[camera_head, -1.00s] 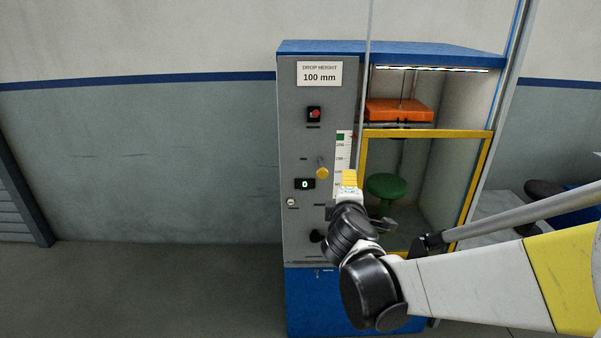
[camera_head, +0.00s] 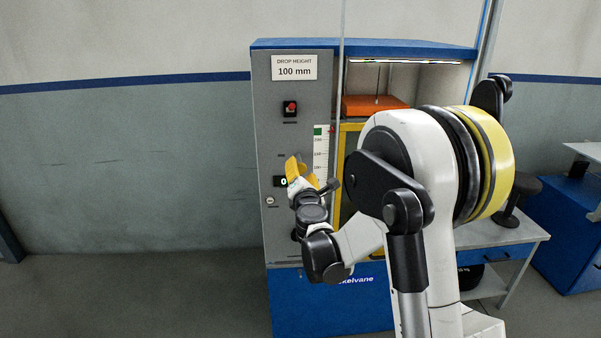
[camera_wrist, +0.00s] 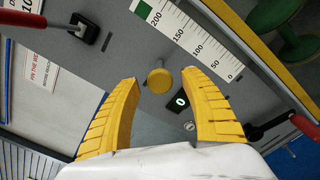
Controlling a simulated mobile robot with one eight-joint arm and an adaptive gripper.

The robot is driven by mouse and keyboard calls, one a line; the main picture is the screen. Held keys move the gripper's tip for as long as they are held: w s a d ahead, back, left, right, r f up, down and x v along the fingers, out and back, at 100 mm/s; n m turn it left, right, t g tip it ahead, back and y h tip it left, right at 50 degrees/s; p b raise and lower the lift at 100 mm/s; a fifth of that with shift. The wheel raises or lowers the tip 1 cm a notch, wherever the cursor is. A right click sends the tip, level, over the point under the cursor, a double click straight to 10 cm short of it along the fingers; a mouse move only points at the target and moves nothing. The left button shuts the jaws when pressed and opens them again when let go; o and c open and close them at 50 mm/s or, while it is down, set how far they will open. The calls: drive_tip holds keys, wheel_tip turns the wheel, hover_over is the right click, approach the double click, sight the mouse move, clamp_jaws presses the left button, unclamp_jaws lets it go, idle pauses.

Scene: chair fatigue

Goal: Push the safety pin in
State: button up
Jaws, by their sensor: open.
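A round yellow knob (camera_wrist: 159,81), which looks like the safety pin, stands out from the grey machine panel (camera_wrist: 130,60) in the wrist view. My gripper (camera_wrist: 165,88) is open and empty, with its two yellow fingers to either side of the knob in that picture. The knob shows in the gap near the fingertips; I cannot tell how far in front of it they are. In the head view my gripper (camera_head: 298,167) is in front of the panel, near the display, and the knob is hidden behind it.
A lit display (camera_wrist: 180,101) reading 0 and a small round lock (camera_wrist: 190,126) are close to the right finger. A white scale (camera_wrist: 190,40) runs above the knob. Red-handled levers (camera_wrist: 302,124) jut out at the sides. An orange block (camera_head: 375,105) hangs inside the blue-topped machine.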

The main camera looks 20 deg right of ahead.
sight(299, 161)
drive_tip(key=shift+x, duration=0.95)
clamp_jaws()
drive_tip(key=shift+x, duration=1.85)
unclamp_jaws()
drive_tip(key=shift+s, duration=0.15)
